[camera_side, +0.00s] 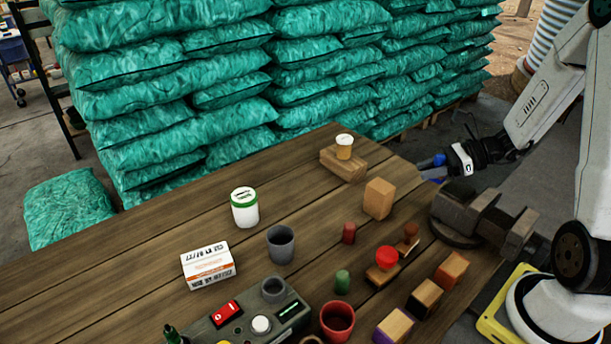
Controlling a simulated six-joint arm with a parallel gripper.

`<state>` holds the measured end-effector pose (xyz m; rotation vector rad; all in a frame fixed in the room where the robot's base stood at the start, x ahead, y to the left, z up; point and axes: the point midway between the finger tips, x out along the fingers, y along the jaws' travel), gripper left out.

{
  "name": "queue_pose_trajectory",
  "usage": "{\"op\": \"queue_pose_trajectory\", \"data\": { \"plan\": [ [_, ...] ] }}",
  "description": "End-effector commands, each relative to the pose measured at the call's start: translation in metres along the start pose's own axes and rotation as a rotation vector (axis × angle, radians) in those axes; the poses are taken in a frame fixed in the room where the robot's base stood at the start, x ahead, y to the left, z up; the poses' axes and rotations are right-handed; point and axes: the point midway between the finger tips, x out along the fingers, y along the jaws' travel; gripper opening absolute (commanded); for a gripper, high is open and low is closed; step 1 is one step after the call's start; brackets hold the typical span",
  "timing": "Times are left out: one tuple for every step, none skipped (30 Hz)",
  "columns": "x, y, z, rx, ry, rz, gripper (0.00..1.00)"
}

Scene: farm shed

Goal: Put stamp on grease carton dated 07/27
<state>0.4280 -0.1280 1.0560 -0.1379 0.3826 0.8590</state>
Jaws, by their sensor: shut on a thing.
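The carton (207,264) is a small white box with orange bands and dark print on the left of the table. Its print seems to include 07/27, but it is small. My gripper (437,162) is at the far right edge of the table, away from the carton. It is shut on a small blue thing (432,161), partly hidden and too small to identify. A stamp-like piece with a brown knob (411,233) stands on the right of the table, beside a red-topped wooden block (387,259).
A grey vise (470,212) stands near my arm. A white jar (244,208), a grey cup (281,245), a red cup (337,321), several wooden blocks (378,198) and a control box (252,318) crowd the table. The left side is clear. Green sacks (170,80) rise behind.

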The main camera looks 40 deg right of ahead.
Motion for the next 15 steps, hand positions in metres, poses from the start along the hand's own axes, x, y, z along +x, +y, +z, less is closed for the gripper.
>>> {"op": "queue_pose_trajectory", "data": {
  "plan": [
    [0.0, 0.0, 0.0, 0.0, 0.0, 0.0, 0.0],
    [0.0, 0.0, 0.0, 0.0, 0.0, 0.0, 0.0],
    [0.001, 0.0, 0.0, -0.001, 0.0, 0.001, 0.0],
    [0.001, 0.0, 0.001, -0.001, 0.0, 0.002, 0.0],
    [0.002, 0.0, 0.001, -0.002, 0.0, 0.003, 0.0],
    [0.003, 0.0, 0.002, -0.004, 0.0, 0.006, 0.0],
    [0.004, 0.0, 0.002, -0.006, 0.0, 0.009, 0.0],
    [0.006, 0.0, 0.003, -0.007, 0.0, 0.012, 0.0],
    [0.009, 0.0, 0.005, -0.011, 0.0, 0.017, 0.0],
    [0.011, 0.0, 0.006, -0.014, 0.0, 0.022, 0.0],
    [0.014, 0.0, 0.007, -0.017, 0.0, 0.027, 0.0],
    [0.019, 0.0, 0.01, -0.022, 0.0, 0.034, 0.0],
    [0.022, 0.0, 0.012, -0.026, 0.0, 0.042, 0.0],
    [0.026, 0.001, 0.014, -0.031, 0.0, 0.049, 0.0],
    [0.033, 0.001, 0.017, -0.038, 0.001, 0.061, 0.0]
  ]
}}
